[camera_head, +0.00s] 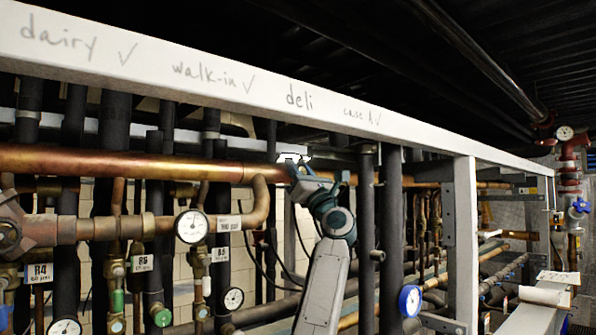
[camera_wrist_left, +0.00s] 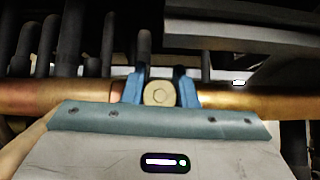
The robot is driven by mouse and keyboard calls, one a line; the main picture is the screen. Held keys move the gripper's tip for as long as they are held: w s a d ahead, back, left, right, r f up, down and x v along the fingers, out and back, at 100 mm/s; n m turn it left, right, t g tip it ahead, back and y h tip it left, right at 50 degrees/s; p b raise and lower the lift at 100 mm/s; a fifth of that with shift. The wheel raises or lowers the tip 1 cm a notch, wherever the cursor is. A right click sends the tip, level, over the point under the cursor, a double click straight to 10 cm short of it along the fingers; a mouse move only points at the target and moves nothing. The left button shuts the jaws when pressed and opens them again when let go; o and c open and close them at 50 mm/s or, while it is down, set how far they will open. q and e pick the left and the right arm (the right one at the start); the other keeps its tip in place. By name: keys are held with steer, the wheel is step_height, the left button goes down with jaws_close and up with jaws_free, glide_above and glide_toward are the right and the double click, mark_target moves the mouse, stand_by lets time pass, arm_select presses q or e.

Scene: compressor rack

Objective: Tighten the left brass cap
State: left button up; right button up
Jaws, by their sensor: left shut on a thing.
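A round brass cap (camera_wrist_left: 159,93) with a small mark in its middle shows in the left wrist view, in front of a horizontal copper pipe (camera_wrist_left: 60,96). My left gripper (camera_wrist_left: 161,82) has one blue finger on each side of the cap and is shut on it. In the head view my left gripper (camera_head: 294,170) reaches the right part of the copper pipe (camera_head: 120,163), just under the white beam. The cap is hidden there behind the gripper. I cannot tell how tight the cap sits. My right gripper is not in view.
A white beam (camera_head: 190,75) with handwriting runs above the pipes. Several dark insulated pipes (camera_head: 391,240) stand around the arm. A pressure gauge (camera_head: 191,226) and valves with green caps (camera_head: 162,317) sit at left. A white post (camera_head: 461,240) stands at right.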

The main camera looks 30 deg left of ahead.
arm_select(q)
steer(key=shift+w+m+t+h, duration=0.1)
steer(key=shift+m+t+h, duration=0.9)
steer(key=shift+m+t, duration=1)
steer(key=o, duration=0.8)
steer(key=shift+o, duration=1)
steer(key=shift+d, duration=0.15)
steer(key=shift+d+f, duration=0.1)
steer(key=shift+f, duration=0.15)
steer(key=b+v, duration=0.6)
steer(key=v, duration=0.4)
steer(key=shift+d+g+b, duration=0.25)
steer(key=shift+g+b, duration=0.1)
steer(key=shift+g, duration=0.05)
